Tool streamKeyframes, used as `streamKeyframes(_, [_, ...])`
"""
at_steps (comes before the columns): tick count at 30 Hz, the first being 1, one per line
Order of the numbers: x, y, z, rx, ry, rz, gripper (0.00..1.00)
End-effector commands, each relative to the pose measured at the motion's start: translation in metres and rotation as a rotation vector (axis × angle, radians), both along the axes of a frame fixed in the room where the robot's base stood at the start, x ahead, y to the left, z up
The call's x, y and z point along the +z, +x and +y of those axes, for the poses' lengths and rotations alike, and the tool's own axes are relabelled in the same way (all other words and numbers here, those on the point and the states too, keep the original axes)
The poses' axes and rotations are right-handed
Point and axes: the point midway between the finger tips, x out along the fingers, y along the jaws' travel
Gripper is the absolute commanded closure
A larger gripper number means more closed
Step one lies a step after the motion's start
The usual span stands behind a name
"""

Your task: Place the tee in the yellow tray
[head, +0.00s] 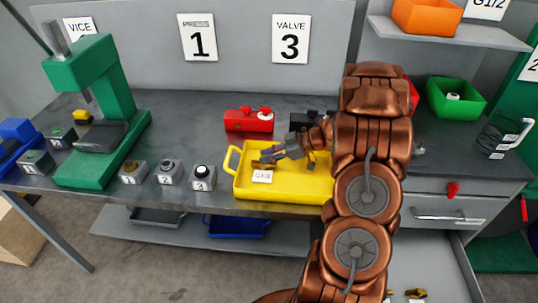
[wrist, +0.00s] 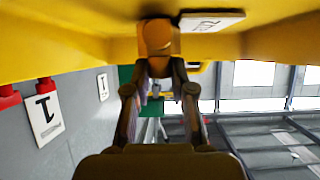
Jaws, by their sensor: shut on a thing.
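The yellow tray (head: 300,186) lies on the grey bench, and its wall and floor fill the top of the wrist view (wrist: 60,52). My gripper (head: 275,156) reaches in over the tray from the right. In the wrist view, my gripper (wrist: 158,62) has its fingers closed on an orange-brown brass piece, the tee (wrist: 158,36). Only its end shows, so its full shape is hidden. In the head view the tee is small and partly hidden by the fingers. I cannot tell whether it touches the tray floor.
A white label card (head: 262,177) is at the tray's front. A red vice-like block (head: 249,120) stands behind it. Several numbered buttons (head: 168,172) and a green press (head: 95,110) are to the left. A green bin (head: 455,98) stands at right.

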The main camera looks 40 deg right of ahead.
Motion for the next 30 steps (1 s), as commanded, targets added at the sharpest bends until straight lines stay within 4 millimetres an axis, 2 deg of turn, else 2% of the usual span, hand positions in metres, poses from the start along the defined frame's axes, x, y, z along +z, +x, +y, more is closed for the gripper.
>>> streamKeyframes(3, [-0.003, 0.0, 0.0, 0.0, 0.001, 0.001, 1.0])
streamKeyframes(4, [-0.003, 0.0, 0.0, 0.0, 0.001, 0.001, 0.75])
streamKeyframes(11, [-0.003, 0.0, 0.0, 0.0, 0.0, 0.0, 0.52])
streamKeyframes(22, [0.002, 0.0, 0.0, 0.0, -0.001, -0.001, 0.52])
streamKeyframes(30, [0.012, -0.017, -0.02, -0.003, -0.004, -0.001, 0.52])
